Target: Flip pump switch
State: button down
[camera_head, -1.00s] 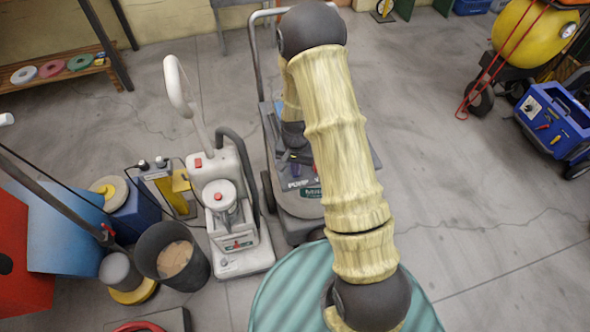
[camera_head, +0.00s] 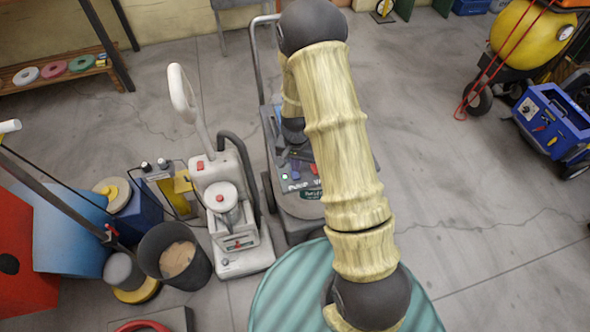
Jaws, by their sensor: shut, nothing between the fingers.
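The grey machine (camera_head: 299,207) with PUMP lettering on its sloped dark panel stands in the middle, partly behind my arm. My gripper (camera_head: 295,157) is at the panel's upper part, just behind the light in the picture. It is shut with nothing held, and its fingers are small and dark against the panel. I cannot make out the pump switch or its position, nor whether the fingers touch the panel. My arm hides the panel's right side.
A white upright machine (camera_head: 229,215) stands close on the left, with a dark bucket (camera_head: 203,271) beside it. A teal ribbed round surface (camera_head: 275,300) is in front. The floor right of my arm is clear.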

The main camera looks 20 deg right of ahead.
jog(key=shift+r+p, duration=1.1)
jog(key=shift+r, duration=0.55)
notch_tip(320, 180, up, 15)
jog(key=n+t+p, duration=0.1)
jog(key=n, duration=0.2)
send_over(296, 176)
jog(key=s, duration=0.6)
jog(key=s+r+n+t+p, duration=0.1)
jog(key=s+r+n, duration=0.2)
jog(key=s+r, duration=0.5)
jog(key=shift+s+t, duration=0.25)
jog(key=shift+t, duration=0.05)
